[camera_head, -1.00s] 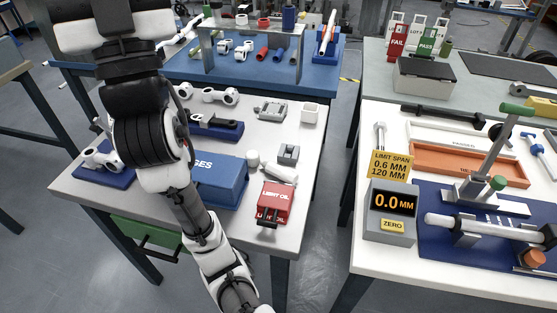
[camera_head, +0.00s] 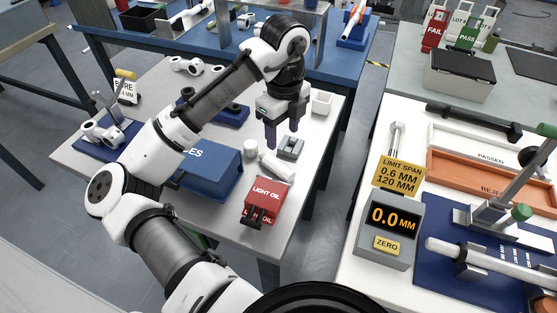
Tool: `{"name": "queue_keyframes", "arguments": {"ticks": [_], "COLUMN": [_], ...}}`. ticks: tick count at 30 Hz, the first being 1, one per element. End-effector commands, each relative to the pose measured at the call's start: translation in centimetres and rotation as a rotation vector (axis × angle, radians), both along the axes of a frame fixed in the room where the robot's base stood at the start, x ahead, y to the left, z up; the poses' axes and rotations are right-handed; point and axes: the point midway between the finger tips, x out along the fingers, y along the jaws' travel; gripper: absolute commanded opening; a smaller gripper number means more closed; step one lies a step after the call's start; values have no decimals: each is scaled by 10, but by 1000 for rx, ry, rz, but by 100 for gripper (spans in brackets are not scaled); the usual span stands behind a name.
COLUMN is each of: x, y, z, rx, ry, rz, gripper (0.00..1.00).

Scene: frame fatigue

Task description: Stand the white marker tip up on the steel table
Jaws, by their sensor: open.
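A white cylindrical piece (camera_head: 277,167) lies on its side on the pale-topped table (camera_head: 222,262); it looks like the white marker, but its tip is too small to make out. A short white cylinder (camera_head: 251,148) stands close to its left end. My gripper (camera_head: 282,138) is open and points down over the table, just behind the lying piece. Its fingers are apart with nothing seen between them. I cannot tell its exact height above the table.
A red light oil box (camera_head: 264,200) stands in front of the lying piece. A blue case (camera_head: 210,168) is to the left, a grey block (camera_head: 290,148) to the right, and a white cup (camera_head: 321,102) behind. The table's front right corner is clear.

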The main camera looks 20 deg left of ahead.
Motion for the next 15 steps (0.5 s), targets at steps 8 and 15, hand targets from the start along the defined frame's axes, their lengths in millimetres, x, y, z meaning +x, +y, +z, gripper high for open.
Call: {"name": "queue_keyframes", "arguments": {"ticks": [8, 15], "x": [0, 1], "y": [-1, 0], "z": [-52, -72], "rx": [-3, -2], "ry": [-3, -6], "rz": [1, 2], "gripper": [55, 55]}}
